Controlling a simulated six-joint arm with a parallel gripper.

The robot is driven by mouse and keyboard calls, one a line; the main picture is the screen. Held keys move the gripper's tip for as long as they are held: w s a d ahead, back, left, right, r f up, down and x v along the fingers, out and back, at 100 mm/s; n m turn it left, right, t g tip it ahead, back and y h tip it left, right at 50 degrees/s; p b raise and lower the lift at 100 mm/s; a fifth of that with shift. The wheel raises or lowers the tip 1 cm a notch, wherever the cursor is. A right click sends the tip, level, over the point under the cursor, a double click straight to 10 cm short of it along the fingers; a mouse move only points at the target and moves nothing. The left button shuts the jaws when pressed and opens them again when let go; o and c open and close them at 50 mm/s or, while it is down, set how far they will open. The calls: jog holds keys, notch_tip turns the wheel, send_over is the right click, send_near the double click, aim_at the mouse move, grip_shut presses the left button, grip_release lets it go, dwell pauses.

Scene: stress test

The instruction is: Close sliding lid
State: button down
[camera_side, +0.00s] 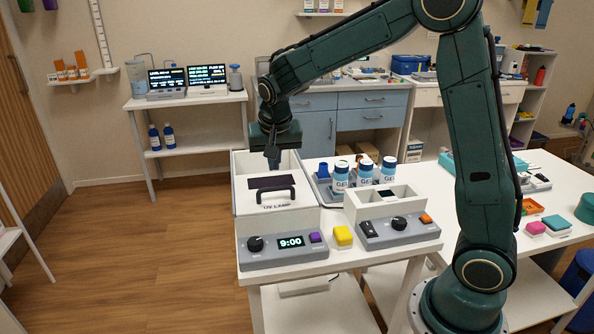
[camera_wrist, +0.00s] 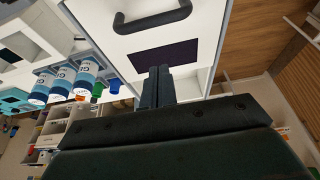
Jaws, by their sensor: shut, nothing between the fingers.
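The sliding lid (camera_side: 283,199) is a white panel with a dark window and a black arched handle (camera_side: 271,194), on top of a white box (camera_side: 237,187) marked UV LAMP. The lid sits toward the near end, and the box is open behind it. My gripper (camera_side: 274,166) is shut and empty, pointing down over that open part. In the wrist view the lid (camera_wrist: 128,48) shows with its window and handle (camera_wrist: 152,20). My fingertips (camera_wrist: 159,72) are close to the lid's far edge; I cannot tell whether they touch it.
A grey control unit with a 9:00 display (camera_side: 284,251) stands before the box. A yellow button block (camera_side: 343,236) and another control unit (camera_side: 399,229) are to its right. Several white-capped bottles (camera_side: 365,172) stand in a rack right of the box. Floor lies left.

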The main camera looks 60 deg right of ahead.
jog(key=v, duration=0.8)
jog(key=shift+r, duration=0.15)
jog(key=shift+s, duration=0.1)
jog(key=s+a+n+t+y, duration=0.1)
jog(key=s+n, duration=0.3)
jog(key=s, duration=0.8)
jog(key=s+a+n+t+y, duration=0.1)
jog(key=s+a+n, duration=0.3)
jog(key=s, duration=0.9)
jog(key=shift+n+t+y, duration=0.3)
jog(key=shift+n+y, duration=0.2)
jog(key=c, duration=2.2)
grip_release()
jog(key=shift+s+r, duration=0.1)
